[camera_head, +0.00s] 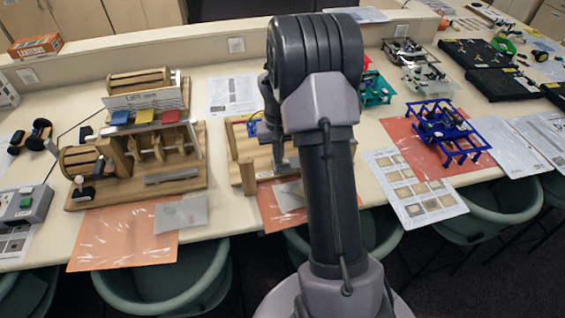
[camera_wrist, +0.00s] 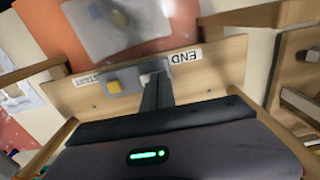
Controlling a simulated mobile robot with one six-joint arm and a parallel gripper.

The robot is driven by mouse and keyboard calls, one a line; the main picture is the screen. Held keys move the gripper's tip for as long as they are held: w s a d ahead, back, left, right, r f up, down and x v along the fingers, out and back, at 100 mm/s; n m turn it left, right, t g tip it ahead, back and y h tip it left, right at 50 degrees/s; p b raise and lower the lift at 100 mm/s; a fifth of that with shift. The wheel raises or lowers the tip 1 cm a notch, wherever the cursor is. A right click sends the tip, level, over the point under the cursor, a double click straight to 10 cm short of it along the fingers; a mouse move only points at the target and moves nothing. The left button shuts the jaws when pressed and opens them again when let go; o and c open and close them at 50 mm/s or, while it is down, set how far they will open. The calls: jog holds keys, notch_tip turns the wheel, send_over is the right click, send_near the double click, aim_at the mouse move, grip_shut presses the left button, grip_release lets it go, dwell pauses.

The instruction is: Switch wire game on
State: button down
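The wire game is a wooden board (camera_wrist: 215,72) with an upside-down END label (camera_wrist: 184,57) in the wrist view, and a second, partly hidden label at left.
A wooden marble-style machine (camera_head: 190,178) stands close left of the wire game. Orange sheets (camera_head: 120,240) lie along the table front. A blue frame model (camera_head: 445,130) and papers (camera_head: 415,190) are to the right. Green chairs (camera_head: 165,285) stand at the front edge.

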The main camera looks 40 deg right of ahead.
notch_tip(320, 180, up, 7)
jog(key=p, duration=0.5)
dwell(0.3)
